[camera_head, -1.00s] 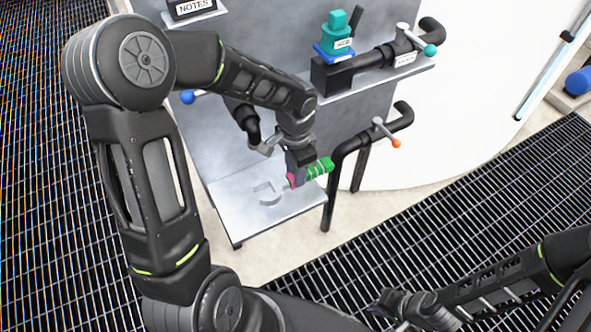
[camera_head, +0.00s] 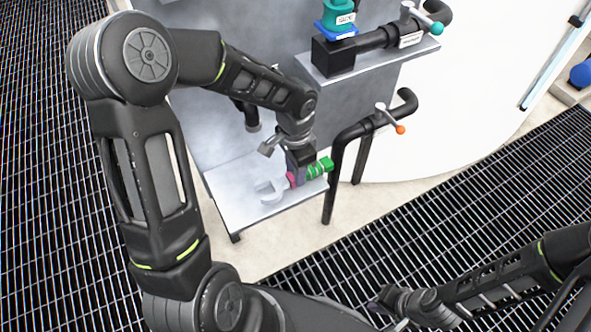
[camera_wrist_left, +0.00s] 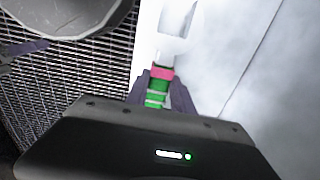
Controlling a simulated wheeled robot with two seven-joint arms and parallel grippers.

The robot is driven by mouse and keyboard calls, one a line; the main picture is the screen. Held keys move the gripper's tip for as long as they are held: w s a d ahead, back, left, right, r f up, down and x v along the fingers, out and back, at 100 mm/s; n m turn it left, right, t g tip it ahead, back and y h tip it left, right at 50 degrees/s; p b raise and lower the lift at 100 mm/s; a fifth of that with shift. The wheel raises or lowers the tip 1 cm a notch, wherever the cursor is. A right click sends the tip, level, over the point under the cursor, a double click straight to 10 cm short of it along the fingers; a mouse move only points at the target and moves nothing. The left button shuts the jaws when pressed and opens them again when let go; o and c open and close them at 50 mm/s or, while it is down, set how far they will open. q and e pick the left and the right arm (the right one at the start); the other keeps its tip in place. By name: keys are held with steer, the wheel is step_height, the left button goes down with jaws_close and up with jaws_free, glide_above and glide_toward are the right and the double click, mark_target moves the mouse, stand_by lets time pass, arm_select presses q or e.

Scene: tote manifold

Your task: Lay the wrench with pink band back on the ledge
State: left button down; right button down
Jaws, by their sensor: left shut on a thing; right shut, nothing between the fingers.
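The wrench has a green handle, a pink band (camera_head: 291,180) and a pale open-ended head (camera_head: 268,191). My left gripper (camera_head: 298,176) is shut on its handle near the band. The wrench lies roughly level over the pale ledge (camera_head: 225,195), its green end pointing right; I cannot tell whether it touches. In the left wrist view the pink band (camera_wrist_left: 161,72) and green handle (camera_wrist_left: 157,93) show between the fingers, with the head beyond over the white ledge edge. My right gripper (camera_head: 380,302) is shut and empty, low over the grating, away from the ledge.
A black pipe with an orange-tipped valve (camera_head: 400,129) stands just right of the ledge. Above is a shelf (camera_head: 345,75) with a teal-handled valve and a blue and teal block. A grey panel backs the ledge; dark grating (camera_head: 480,190) lies in front.

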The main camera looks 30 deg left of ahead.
arm_select(q)
steer(key=shift+f+b, duration=0.5)
steer(key=shift+f, duration=0.1)
steer(key=c, duration=1)
jaws_free()
steer(key=shift+r+p, duration=0.9)
steer(key=shift+r, duration=3.05)
